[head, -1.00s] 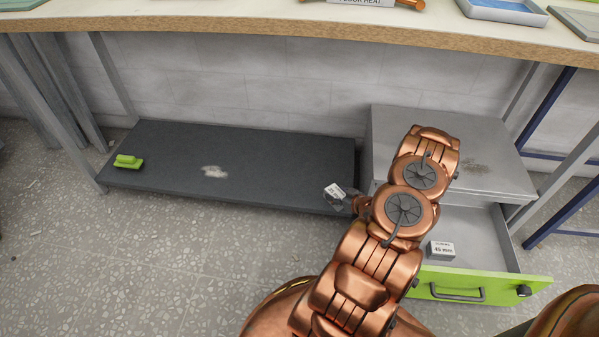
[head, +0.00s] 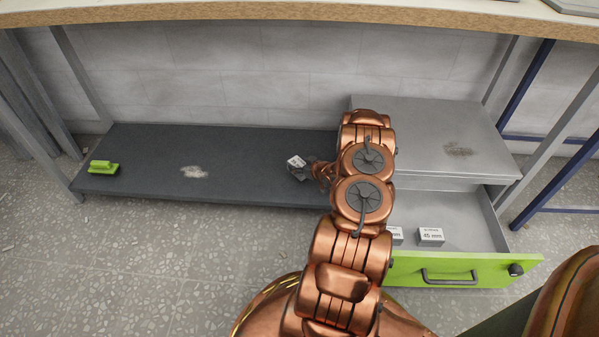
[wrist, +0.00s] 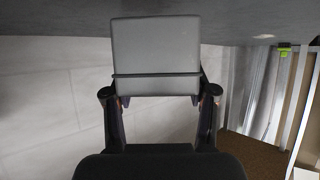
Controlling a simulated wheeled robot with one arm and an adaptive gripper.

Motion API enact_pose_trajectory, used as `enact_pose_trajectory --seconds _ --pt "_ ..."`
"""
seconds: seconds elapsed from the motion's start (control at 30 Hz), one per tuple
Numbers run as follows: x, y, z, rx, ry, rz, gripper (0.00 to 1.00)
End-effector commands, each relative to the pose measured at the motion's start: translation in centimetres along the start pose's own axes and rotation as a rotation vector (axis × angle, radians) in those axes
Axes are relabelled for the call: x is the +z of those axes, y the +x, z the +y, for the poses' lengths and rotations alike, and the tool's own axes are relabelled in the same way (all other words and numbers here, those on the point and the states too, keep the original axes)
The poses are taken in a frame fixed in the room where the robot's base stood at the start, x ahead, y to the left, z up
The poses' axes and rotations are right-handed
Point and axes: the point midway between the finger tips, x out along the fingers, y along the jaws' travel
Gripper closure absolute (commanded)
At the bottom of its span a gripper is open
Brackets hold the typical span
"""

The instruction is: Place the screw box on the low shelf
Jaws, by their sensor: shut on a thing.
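My gripper (head: 303,171) is shut on a small white screw box (head: 296,161), over the right part of the dark low shelf (head: 240,150). In the wrist view the box (wrist: 156,50) fills the space between the two fingers (wrist: 157,100), its grey face towards the camera. The shelf surface (wrist: 80,18) shows along the top of the wrist view, close to the box. I cannot tell whether the box touches the shelf.
A green-handled brush (head: 103,167) lies at the shelf's left end, and a pale dusty patch (head: 194,172) lies nearer the middle. A metal cabinet (head: 440,130) stands right of the shelf. Its green-fronted drawer (head: 410,268) is open, with white boxes (head: 430,236) inside. A bench top (head: 250,12) overhangs.

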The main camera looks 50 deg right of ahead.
Motion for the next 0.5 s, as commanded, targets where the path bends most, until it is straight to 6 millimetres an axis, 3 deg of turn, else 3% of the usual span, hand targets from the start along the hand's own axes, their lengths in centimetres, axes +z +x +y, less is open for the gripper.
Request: enact_pose_trajectory --seconds 0.03,0.17,0.5 --pt "1.3 0.5 0.0 0.001 0.003 -0.001 0.89" --pt "2.7 1.2 0.0 0.001 0.003 -0.001 0.89" --pt "2.8 1.3 -0.1 0.0 0.003 -0.002 0.89"
